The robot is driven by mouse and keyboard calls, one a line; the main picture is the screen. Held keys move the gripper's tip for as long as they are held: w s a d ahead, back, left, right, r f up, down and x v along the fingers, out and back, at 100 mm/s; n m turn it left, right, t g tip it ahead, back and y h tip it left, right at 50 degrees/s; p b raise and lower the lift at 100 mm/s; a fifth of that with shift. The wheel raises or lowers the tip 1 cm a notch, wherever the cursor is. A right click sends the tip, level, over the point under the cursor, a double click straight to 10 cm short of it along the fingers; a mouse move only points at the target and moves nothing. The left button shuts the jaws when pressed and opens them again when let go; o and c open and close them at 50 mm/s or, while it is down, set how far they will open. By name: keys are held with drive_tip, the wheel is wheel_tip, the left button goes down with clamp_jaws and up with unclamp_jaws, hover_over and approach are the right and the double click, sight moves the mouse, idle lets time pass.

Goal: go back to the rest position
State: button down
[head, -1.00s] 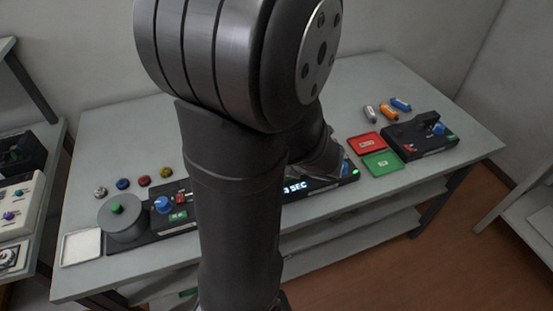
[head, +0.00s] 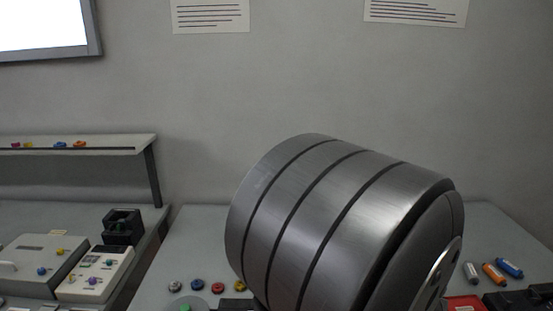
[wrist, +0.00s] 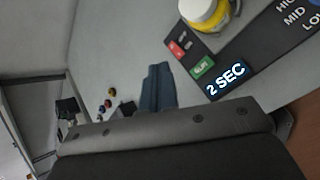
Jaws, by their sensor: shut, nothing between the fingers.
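My gripper (wrist: 158,72) shows in the wrist view as two blue-grey fingers pressed together, with nothing held. It hangs above the grey table (wrist: 140,35), apart from the objects there. In the head view my arm's large metal joint fills the lower middle and right, and the gripper is out of sight. A grey cartridge (head: 471,272), an orange cartridge (head: 493,274) and a blue cartridge (head: 510,268) lie at the right. In the wrist view, a dark panel has a display (wrist: 226,80) reading "2 SEC".
A yellow-and-white round part (wrist: 205,12) stands by the panel's red (wrist: 177,48) and green (wrist: 202,67) buttons. Several small coloured knobs (head: 197,285) sit at the table's left. A side bench with a white device (head: 95,275) and a shelf (head: 75,145) stand further left.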

drive_tip(key=shift+f, duration=2.9)
drive_tip(key=w+a+r+n+g+y, duration=0.1)
drive_tip(key=w+r+n+g, duration=0.1)
drive_tip(key=r+n, duration=0.5)
drive_tip(key=w+a+r+n+g+y, duration=0.2)
drive_tip(key=r+n, duration=0.6)
drive_tip(key=s+d+r+n+g+h, duration=0.1)
drive_tip(key=d+r+n+g+h, duration=0.15)
drive_tip(key=r+n, duration=0.3)
drive_tip(key=s+d+r+n+g+h, duration=0.1)
drive_tip(key=s+r+n+g+h, duration=0.15)
drive_tip(key=r+n, duration=0.35)
wheel_tip(320, 180, down, 6)
drive_tip(key=y, duration=0.1)
drive_tip(key=shift+w+a+f+m, duration=0.15)
drive_tip(key=shift+w+a+m, duration=0.05)
drive_tip(key=shift+w+m, duration=0.15)
